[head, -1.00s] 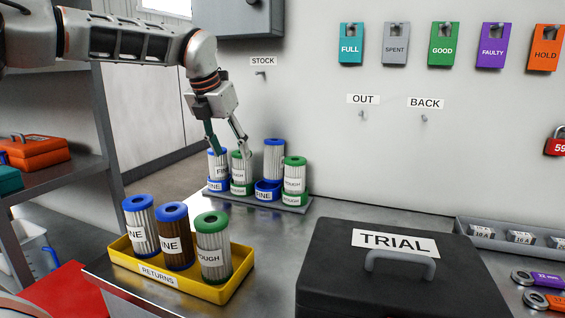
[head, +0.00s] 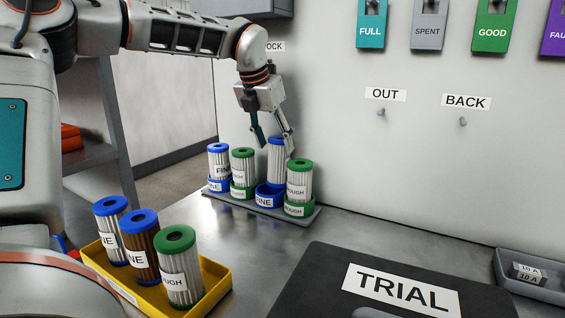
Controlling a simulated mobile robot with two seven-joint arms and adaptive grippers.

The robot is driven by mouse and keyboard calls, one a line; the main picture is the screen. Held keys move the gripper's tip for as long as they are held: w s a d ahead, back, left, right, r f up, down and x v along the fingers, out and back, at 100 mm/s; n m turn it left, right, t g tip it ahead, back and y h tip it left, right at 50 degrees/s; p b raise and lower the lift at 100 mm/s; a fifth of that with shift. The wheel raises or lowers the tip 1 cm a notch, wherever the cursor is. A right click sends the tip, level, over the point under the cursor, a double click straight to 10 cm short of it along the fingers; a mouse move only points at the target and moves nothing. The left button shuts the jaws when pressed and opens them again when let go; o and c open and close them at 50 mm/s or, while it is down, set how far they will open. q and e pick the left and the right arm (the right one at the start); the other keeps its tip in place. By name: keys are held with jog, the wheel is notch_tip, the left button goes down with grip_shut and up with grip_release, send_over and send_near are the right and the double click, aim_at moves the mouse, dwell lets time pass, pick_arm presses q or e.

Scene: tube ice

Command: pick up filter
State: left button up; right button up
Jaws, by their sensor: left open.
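A grey rack (head: 228,200) near the wall holds several pleated filters in coloured ring seats. They are a blue-capped filter (head: 219,163) labelled FINE, a green-capped filter (head: 243,170), a second blue-capped filter (head: 278,170) and a second green-capped filter (head: 299,180) labelled ROUGH. My left gripper (head: 274,148) is open, pointing down at the top of the second blue-capped filter, its fingers appearing on either side of the cap. I cannot tell whether they touch it. My right gripper is not in view.
A yellow tray (head: 221,284) at front left holds a blue-capped white filter (head: 112,233), a blue-capped brown filter (head: 141,252) and a green-capped filter (head: 178,273). A black TRIAL case (head: 320,270) stands at front right. Bare metal bench lies between.

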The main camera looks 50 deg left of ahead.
aim_at(278, 156)
pick_arm(q)
jog(key=b+x, duration=0.1)
jog(key=x, duration=0.5)
jog(key=shift+a, duration=0.2)
jog(key=shift+r, duration=0.1)
jog(key=c, duration=1)
jog(key=shift+c, duration=0.2)
jog(key=shift+s+r, duration=0.1)
